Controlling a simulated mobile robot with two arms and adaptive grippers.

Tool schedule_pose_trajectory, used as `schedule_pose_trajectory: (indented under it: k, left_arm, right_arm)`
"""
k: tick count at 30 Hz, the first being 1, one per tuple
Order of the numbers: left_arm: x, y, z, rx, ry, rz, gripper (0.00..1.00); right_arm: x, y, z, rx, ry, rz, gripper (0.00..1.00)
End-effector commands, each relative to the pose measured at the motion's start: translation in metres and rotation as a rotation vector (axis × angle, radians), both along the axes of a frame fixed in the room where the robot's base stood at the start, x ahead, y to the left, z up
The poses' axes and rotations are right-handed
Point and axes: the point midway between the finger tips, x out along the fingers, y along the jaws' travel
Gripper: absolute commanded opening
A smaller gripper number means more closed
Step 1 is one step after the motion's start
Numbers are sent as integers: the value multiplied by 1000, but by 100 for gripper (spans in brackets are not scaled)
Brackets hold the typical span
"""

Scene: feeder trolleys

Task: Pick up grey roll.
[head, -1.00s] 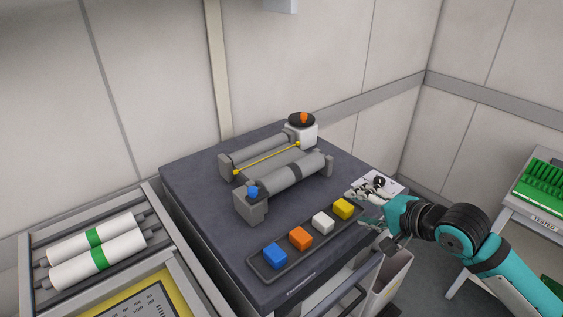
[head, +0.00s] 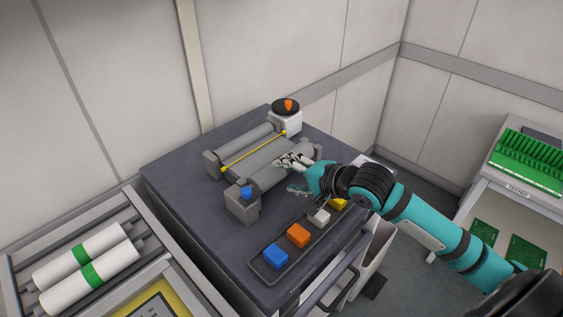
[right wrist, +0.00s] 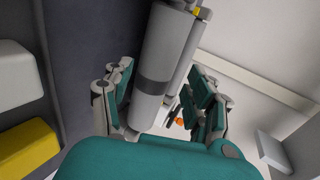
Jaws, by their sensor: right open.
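The grey roll (head: 267,182) with a darker band lies across the fixture on the dark trolley top (head: 180,190). My right gripper (head: 293,173) is open over the roll's middle and hides part of it in the head view. In the right wrist view the roll (right wrist: 166,55) runs between the two spread sets of fingers, with its dark band just ahead of the palm. I cannot tell whether the fingers touch it. My left gripper is not in view.
A tray with blue (head: 276,257), orange (head: 298,235), white (head: 319,216) and yellow blocks lies at the trolley's front. A second roller and yellow rod (head: 250,153) sit behind the roll. Green-banded white rolls (head: 85,265) lie at left; a rack of green boards (head: 540,155) stands right.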

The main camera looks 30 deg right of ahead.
Motion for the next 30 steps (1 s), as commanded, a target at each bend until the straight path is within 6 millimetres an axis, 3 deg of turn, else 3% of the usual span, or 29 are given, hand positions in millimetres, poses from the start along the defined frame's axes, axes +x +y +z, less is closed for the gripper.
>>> schedule_pose_trajectory:
  k: [8, 13, 18, 26, 30]
  left_arm:
    - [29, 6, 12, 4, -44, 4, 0]
    - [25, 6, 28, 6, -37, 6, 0]
    - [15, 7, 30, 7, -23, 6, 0]
    - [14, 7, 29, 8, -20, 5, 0]
    - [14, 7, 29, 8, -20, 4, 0]
  right_arm:
    - [19, 7, -9, 1, 2, -1, 57]
    - [40, 13, -20, 1, 2, -1, 57]
    - [55, 19, -32, 0, -1, 0, 57]
    - [57, 19, -35, -1, 0, 0, 57]
    - [57, 19, -35, -1, 0, 0, 39]
